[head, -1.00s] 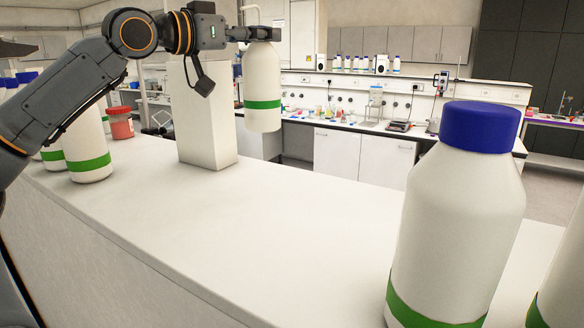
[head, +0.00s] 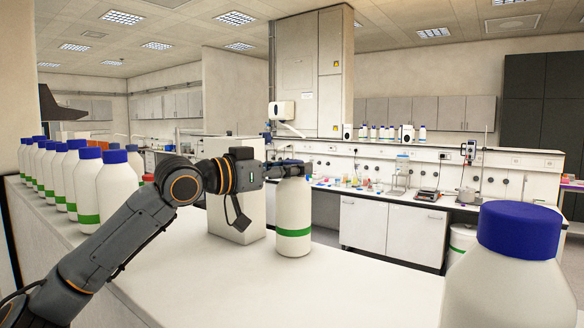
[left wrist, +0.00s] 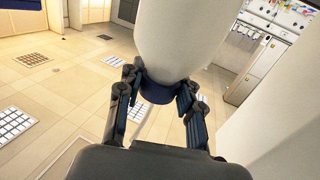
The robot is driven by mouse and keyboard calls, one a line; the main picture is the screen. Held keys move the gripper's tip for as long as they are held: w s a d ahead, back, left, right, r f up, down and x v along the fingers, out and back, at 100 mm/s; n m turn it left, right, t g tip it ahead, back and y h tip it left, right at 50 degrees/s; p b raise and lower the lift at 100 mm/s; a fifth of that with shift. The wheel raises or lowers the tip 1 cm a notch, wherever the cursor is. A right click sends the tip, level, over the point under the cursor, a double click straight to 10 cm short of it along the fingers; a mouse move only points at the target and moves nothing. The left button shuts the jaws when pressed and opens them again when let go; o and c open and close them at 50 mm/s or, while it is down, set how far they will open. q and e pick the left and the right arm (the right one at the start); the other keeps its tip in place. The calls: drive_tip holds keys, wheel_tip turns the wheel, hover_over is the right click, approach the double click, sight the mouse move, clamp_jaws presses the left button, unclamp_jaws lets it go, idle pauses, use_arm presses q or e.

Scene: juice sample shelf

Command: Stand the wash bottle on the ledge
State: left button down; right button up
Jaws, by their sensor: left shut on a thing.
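The wash bottle (head: 293,218) is white with a green band and a thin bent spout (head: 291,130) on top. It is upright over the white ledge (head: 215,285), just right of a pale block. Its base appears at the ledge surface, but I cannot tell whether it touches. My left gripper (head: 292,168) comes from the left and is shut on the bottle's top. In the left wrist view the fingers (left wrist: 159,92) close on both sides of the dark blue cap (left wrist: 160,90), with the white body above it. My right gripper is not in view.
The pale block (head: 236,195) stands close left of the bottle. Several blue-capped bottles (head: 88,190) line the ledge at left. A large blue-capped bottle (head: 518,270) stands at the near right. The ledge between is bare. A lab bench lies beyond.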

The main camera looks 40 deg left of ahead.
use_arm(q)
drive_tip(key=shift+s+r, duration=0.1)
drive_tip(key=c, duration=1.3)
unclamp_jaws()
drive_tip(key=o, duration=0.4)
drive_tip(key=shift+o, duration=0.2)
drive_tip(key=b+v, duration=0.8)
drive_tip(key=v, duration=0.4)
